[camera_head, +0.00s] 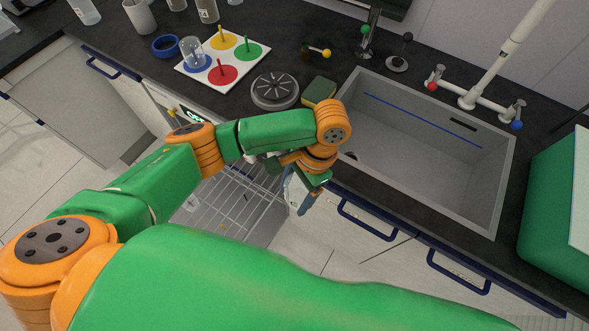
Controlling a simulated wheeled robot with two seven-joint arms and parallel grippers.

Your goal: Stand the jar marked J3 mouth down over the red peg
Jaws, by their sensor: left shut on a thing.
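The red peg (220,57) stands bare on its red disc on a white board (259,71). A clear jar (193,50) stands over the blue spot of the same board. My left gripper (307,186) is in front of the counter, below its edge, over the open wire rack. It is shut on a pale, clear jar (293,191), mostly hidden by the gripper and wrist. No J3 mark can be read on it. My right gripper is not in view.
The open rack (237,210) sticks out below the counter and holds a small clear vessel (191,203). Near the board are a blue ring (165,46), a round grey drain-like disc (275,89) and a sponge (319,91). The sink (402,172) lies to the right.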

